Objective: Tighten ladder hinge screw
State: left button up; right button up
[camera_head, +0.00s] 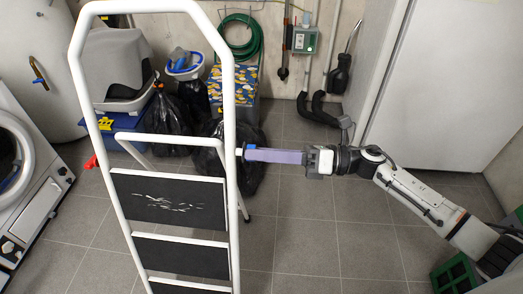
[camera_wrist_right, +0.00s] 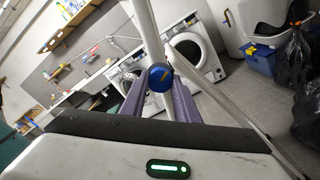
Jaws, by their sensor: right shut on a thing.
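A white stepladder (camera_head: 228,100) with dark steps stands upright in the head view, left of the middle. A bit of blue also shows at the fingertips in the head view. My right gripper (camera_head: 246,153) reaches in from the right with long purple fingers. It is shut on the blue knob, with one finger on each side (camera_wrist_right: 163,92). A red knob (camera_head: 90,161) sticks out at the ladder's left side. My left gripper is not in view.
A washing machine (camera_head: 22,170) stands at the left. Black bags (camera_head: 172,118), a blue bin (camera_head: 120,128) and a patterned box (camera_head: 238,85) stand behind the ladder. A white cabinet (camera_head: 450,70) is at the right. The tiled floor before it is clear.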

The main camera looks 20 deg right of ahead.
jog(key=m+p, duration=0.2)
jog(key=m, duration=0.5)
jog(key=shift+r, duration=0.1)
jog(key=shift+p, duration=0.3)
jog(key=shift+w, duration=0.1)
jog(key=o, duration=1)
jog(key=shift+o, duration=0.2)
jog(key=b+v, duration=0.1)
jog(key=v, duration=0.9)
jog(key=shift+d, duration=0.2)
